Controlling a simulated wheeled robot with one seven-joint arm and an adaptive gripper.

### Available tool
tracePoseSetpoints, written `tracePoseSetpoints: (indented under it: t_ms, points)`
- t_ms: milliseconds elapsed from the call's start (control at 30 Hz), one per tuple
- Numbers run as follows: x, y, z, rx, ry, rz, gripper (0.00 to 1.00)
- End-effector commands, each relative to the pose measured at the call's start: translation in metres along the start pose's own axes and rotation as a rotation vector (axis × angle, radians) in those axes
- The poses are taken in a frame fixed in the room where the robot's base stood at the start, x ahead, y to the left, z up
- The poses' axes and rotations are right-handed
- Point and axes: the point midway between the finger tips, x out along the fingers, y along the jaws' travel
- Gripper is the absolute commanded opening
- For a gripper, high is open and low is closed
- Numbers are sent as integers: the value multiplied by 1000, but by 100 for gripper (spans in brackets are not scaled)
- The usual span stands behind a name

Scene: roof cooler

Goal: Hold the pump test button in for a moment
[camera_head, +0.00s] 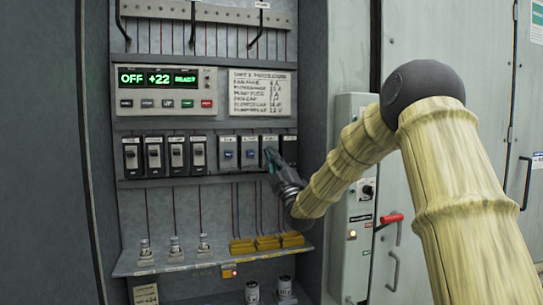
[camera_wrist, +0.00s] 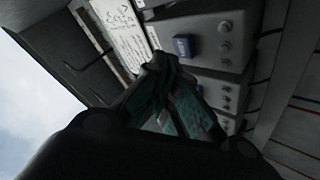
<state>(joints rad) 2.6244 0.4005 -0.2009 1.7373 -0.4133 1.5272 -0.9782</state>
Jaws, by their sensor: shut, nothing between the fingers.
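A row of grey modules with blue buttons sits on the right half of the cabinet's middle shelf, and its left module (camera_head: 228,153) and the one beside it (camera_head: 250,152) show clearly. The labels are too small to tell which is the pump test button. My gripper (camera_head: 269,154) is shut and empty, its tips at the face of the third module (camera_head: 270,139). In the wrist view my gripper (camera_wrist: 154,64) covers the spot where that module's button would be. A neighbouring module's blue button (camera_wrist: 184,46) shows uncovered. Contact or pressing cannot be told.
Black switches (camera_head: 154,154) stand left of the modules. A display panel (camera_head: 164,90) reading "OFF +22 READY" and a label card (camera_head: 262,92) are above. Yellow blocks (camera_head: 267,243) sit on the ledge below.

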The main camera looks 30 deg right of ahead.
Motion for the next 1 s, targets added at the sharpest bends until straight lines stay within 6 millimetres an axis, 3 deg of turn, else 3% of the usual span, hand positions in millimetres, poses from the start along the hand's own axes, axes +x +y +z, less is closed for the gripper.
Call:
tracePoseSetpoints:
  t_ms: [733, 1000]
  points:
    - [-32, 22, -22, 0, 0, 0, 0]
    - [-35, 26, -26, 0, 0, 1, 0]
